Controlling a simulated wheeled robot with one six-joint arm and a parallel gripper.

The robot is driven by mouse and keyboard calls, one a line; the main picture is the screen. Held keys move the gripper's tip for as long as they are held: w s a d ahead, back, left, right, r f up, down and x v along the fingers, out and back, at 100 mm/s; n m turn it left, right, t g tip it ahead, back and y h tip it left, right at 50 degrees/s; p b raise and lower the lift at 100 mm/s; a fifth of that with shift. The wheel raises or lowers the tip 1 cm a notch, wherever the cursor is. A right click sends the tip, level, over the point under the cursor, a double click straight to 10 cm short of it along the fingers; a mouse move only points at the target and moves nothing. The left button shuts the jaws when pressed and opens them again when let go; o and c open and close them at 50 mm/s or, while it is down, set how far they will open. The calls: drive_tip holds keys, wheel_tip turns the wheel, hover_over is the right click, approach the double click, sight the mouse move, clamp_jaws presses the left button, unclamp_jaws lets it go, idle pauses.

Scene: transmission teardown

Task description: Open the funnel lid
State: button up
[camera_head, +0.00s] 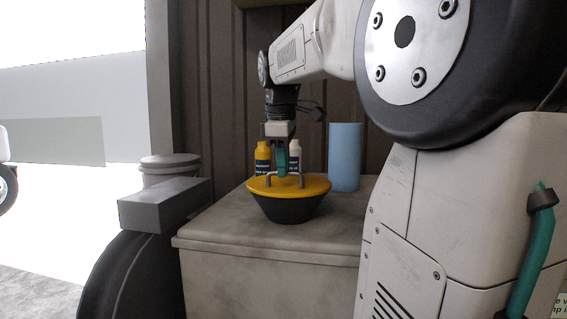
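The funnel (288,208) is a dark, tapered bowl standing on a grey cabinet. Its yellow lid (315,187) lies flat on top and covers the opening. A grey handle (301,179) arches up from the lid. My gripper (282,172) points straight down over the lid, with its teal fingers at the handle. The fingers are small here and overlap the handle, so I cannot tell whether they are closed on it.
A yellow bottle (262,158) and a white bottle (294,150) stand behind the funnel. A blue cylinder (345,157) stands at the right back of the cabinet top (215,232). A dark corrugated wall (220,90) is close behind. The cabinet's front left is clear.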

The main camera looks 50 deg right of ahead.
clamp_jaws()
